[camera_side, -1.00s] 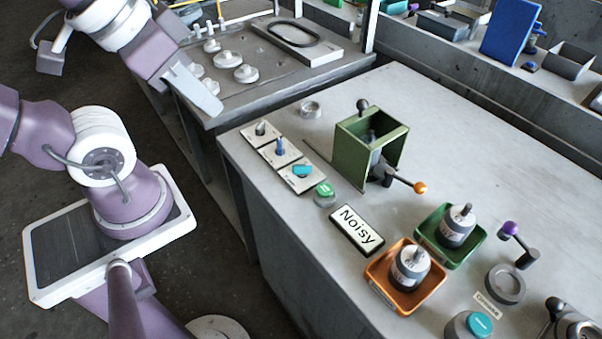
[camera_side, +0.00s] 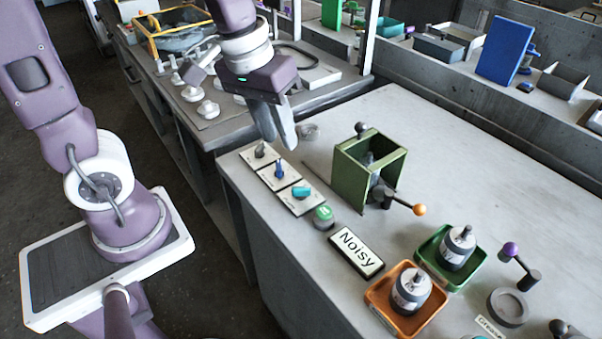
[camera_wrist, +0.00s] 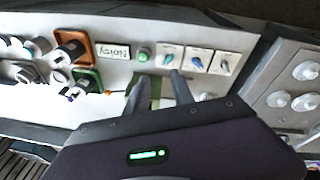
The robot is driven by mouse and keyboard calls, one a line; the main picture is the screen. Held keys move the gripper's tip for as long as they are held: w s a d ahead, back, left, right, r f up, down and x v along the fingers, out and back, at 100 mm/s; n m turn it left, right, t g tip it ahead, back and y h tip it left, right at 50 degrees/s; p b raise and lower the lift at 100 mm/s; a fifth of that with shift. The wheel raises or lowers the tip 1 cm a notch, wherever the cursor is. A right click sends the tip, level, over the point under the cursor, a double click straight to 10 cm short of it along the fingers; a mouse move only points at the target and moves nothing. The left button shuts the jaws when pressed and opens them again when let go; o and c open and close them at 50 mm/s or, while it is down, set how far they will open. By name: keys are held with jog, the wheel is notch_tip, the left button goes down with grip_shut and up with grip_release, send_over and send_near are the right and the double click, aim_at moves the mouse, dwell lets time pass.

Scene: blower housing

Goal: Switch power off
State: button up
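Three square white switch plates lie in a row on the left of the table. They carry a grey knob (camera_side: 260,149), a blue knob (camera_side: 280,169) and a teal knob (camera_side: 301,192). The plates also show in the wrist view, with the teal knob (camera_wrist: 168,59) and the blue knob (camera_wrist: 196,62). Their labels are too small to read, so I cannot tell which is the power switch. My gripper (camera_side: 279,141) is above the table's far left edge, near the grey and blue knobs, fingers pointing down. In the wrist view its two fingers (camera_wrist: 160,76) are apart, with nothing held between them.
A round green button (camera_side: 323,214) and a "Noisy" sign (camera_side: 356,250) sit nearer the front. A green housing (camera_side: 367,172) with an orange-tipped lever stands right of the switches. Orange (camera_side: 378,298) and green (camera_side: 474,277) trays hold motors. The back right of the table is clear.

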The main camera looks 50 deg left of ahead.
aim_at(301, 187)
jog(key=w+f+n+g, duration=0.1)
jog(key=w+f, duration=0.1)
jog(key=f, duration=0.2)
jog(key=w+f+n, duration=0.1)
jog(key=w+f, duration=0.1)
jog(key=f, duration=0.2)
jog(key=w+a+f+n+g, duration=0.1)
jog(key=f, duration=0.4)
jog(key=shift+w+a+f+g+y, duration=0.1)
jog(key=shift+w+g+y, duration=0.2)
jog(key=shift+w+y, duration=0.1)
notch_tip(301, 187, down, 3)
jog(key=shift+s+a+r, duration=0.1)
jog(key=shift+s, duration=0.05)
jog(key=m, duration=1.3)
jog(key=shift+f+m, duration=0.4)
jog(key=shift+f, duration=0.35)
